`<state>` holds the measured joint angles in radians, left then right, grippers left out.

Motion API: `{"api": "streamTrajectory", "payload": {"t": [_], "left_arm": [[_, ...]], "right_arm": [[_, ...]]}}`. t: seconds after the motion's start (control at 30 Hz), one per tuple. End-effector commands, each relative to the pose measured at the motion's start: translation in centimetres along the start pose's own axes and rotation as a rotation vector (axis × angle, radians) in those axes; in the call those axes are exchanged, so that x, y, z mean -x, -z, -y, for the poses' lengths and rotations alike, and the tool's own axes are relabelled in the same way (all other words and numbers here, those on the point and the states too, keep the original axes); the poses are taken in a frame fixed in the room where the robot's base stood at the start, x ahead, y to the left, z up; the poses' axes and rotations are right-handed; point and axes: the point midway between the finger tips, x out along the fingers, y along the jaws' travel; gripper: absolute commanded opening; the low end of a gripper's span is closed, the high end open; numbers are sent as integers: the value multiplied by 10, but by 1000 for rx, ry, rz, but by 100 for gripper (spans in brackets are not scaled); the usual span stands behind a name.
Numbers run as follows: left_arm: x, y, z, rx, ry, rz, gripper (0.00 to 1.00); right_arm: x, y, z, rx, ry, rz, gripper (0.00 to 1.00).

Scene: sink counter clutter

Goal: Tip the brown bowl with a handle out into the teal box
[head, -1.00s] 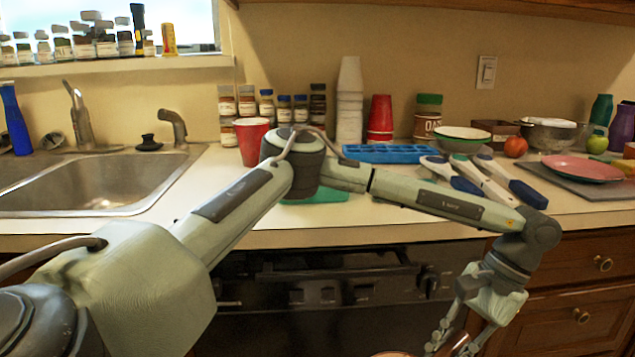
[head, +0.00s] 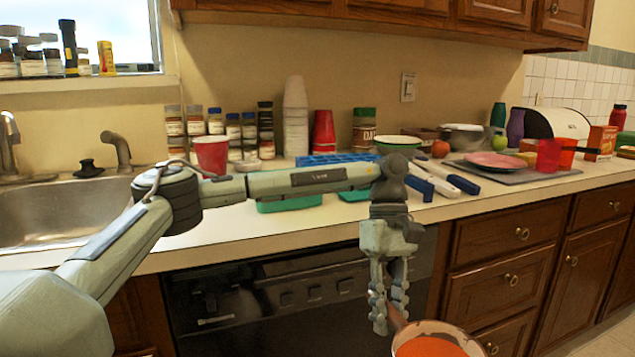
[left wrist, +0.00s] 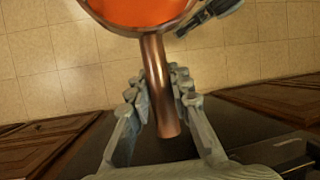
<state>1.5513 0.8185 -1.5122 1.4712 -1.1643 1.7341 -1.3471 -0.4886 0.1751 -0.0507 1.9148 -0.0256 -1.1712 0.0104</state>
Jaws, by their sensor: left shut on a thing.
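The brown bowl with a handle (head: 455,334) is at the bottom of the head view, in front of the counter and cut off by the frame edge. It holds something orange. My left gripper (head: 391,312) points down and is shut on its handle. In the left wrist view, the copper-brown handle (left wrist: 157,75) runs between both fingers, and the bowl lies past the fingertips, partly out of frame. The teal box (head: 290,203) is on the counter near its front edge, partly hidden behind my left arm. My right gripper cannot be made out for sure.
A blue tray (head: 335,159), a red cup (head: 211,154) and white-and-blue utensils (head: 445,180) surround the teal box area. A pink plate (head: 495,160) is farther right. Drawers (head: 505,240) are behind the bowl. A dark grey part (left wrist: 212,14) is close to the bowl.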

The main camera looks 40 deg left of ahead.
Motion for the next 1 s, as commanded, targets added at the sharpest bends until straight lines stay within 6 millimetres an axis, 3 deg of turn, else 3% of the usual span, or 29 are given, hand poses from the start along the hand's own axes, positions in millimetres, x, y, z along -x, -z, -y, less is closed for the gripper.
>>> {"api": "streamTrajectory", "payload": {"t": [0.2, 0.57, 1.0], "left_arm": [[48, 6, 8, 498, -215, 111, 0], [120, 17, 26, 1239, -528, 270, 0], [209, 31, 67, 2100, -889, 459, 0]], "right_arm": [[-8, -4, 2, 2, 4, 6, 40], [-21, -11, 4, 4, 9, 12, 40], [-34, -20, 6, 5, 13, 20, 40]]}}
